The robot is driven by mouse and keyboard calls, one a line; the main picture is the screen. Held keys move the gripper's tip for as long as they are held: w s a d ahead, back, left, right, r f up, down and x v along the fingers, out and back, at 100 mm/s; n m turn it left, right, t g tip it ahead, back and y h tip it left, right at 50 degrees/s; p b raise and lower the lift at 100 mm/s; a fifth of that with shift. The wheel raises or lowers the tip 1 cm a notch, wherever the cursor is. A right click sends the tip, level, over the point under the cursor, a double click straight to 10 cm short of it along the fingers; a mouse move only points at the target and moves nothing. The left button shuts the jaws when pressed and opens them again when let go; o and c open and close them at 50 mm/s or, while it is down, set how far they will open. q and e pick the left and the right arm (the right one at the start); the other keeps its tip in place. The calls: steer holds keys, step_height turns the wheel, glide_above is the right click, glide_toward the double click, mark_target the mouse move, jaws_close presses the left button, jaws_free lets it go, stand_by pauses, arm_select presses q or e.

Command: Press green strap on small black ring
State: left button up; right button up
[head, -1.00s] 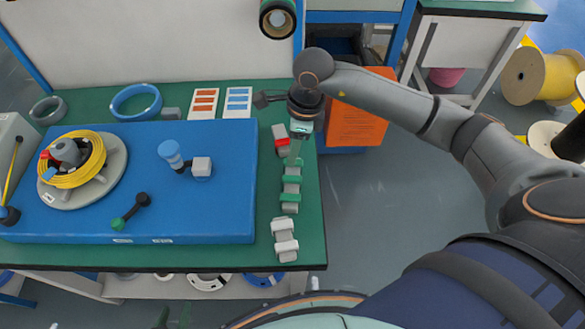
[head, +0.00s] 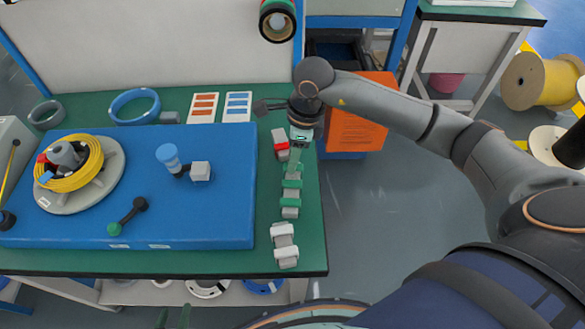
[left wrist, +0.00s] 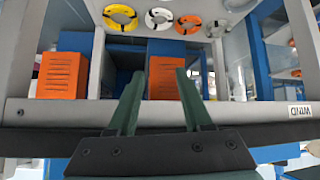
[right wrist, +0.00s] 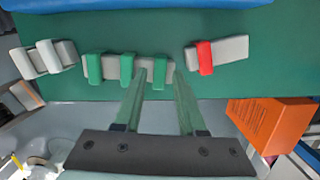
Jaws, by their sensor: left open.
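Several green straps sit on a grey holder (right wrist: 110,68) at the right side of the table. The strap nearest my right gripper (right wrist: 159,71) lies between its fingertips in the right wrist view. My right gripper (right wrist: 158,76) is open, with its fingers apart around that strap; contact cannot be told. In the head view the straps (head: 291,183) are partly hidden by this gripper. A small dark ring (head: 47,112) lies at the table's back left corner, far from both grippers. My left gripper (left wrist: 154,74) is open and empty, below the table's front edge in the head view.
A blue board (head: 90,220) fills most of the green table, carrying a yellow cable coil (head: 80,178) and small fixtures. A blue ring (head: 135,107) lies behind it. A red strap holder (right wrist: 205,57) and a white strap holder (right wrist: 45,58) flank the green one.

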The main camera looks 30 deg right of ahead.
arm_select(q)
steer(key=shift+w+d+f, duration=0.1)
steer(key=shift+w+d, duration=0.15)
arm_select(e)
steer(key=shift+f, duration=0.4)
arm_select(q)
steer(key=shift+d+f+b, duration=0.15)
steer(key=shift+d+b, duration=0.05)
steer(key=shift+b, duration=0.45)
arm_select(e)
steer(key=shift+f, duration=0.4)
arm_select(q)
steer(key=shift+d, duration=0.2)
arm_select(e)
steer(key=shift+r, duration=0.1)
steer(key=shift+c, duration=0.2)
jaws_close()
arm_select(q)
steer(key=shift+a+f, duration=0.15)
steer(key=shift+a, duration=0.05)
arm_select(e)
steer(key=shift+r, duration=0.1)
